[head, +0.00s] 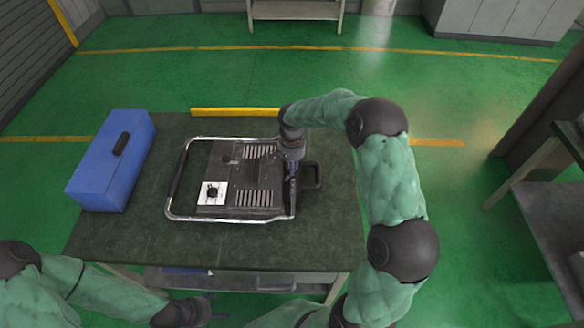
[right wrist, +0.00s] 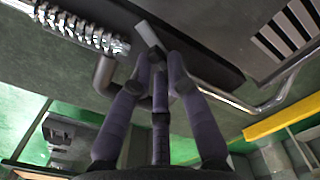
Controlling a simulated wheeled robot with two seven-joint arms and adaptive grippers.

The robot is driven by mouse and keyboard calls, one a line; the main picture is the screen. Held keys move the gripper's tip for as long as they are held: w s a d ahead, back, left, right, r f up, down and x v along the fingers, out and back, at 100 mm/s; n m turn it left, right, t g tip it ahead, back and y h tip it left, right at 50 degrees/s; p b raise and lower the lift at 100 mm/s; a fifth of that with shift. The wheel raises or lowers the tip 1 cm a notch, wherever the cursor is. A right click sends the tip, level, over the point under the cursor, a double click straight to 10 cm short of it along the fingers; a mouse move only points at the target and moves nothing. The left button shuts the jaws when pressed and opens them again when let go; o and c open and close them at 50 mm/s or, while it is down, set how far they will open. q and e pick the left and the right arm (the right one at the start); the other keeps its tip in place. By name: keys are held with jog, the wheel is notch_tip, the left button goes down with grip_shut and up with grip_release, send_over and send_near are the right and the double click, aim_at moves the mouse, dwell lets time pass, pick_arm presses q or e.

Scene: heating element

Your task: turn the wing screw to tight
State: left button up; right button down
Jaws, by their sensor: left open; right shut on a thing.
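The heating element unit (head: 250,175) is a dark flat device with a bent metal tube frame, lying on the table. My right gripper (head: 291,195) points down at the right end of the unit. In the right wrist view my right gripper's dark fingers (right wrist: 160,75) are closed together around the base of a light grey flat piece (right wrist: 150,35), which looks like the wing screw. Its lower part is hidden by the fingers, so how far it is turned cannot be seen. My left gripper (head: 205,310) is open, low at the picture's bottom edge, away from the unit.
A blue toolbox (head: 100,175) stands on the table's left side. The dark green table (head: 325,225) has free room at the front and right. The unit has a black knob on a white plate (head: 212,193). A ribbed metal rod (right wrist: 85,30) lies near the right fingers.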

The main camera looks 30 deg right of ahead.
jog(key=m+b, duration=0.1)
jog(key=m, duration=0.5)
jog(key=shift+a, duration=0.1)
jog(key=m+b, duration=0.1)
jog(key=m, duration=0.5)
jog(key=shift+a, duration=0.1)
jog(key=shift+m, duration=0.3)
jog(key=c, duration=1.2)
grip_release()
jog(key=shift+r, duration=0.1)
notch_tip(320, 180, up, 12)
jog(key=shift+f, duration=0.2)
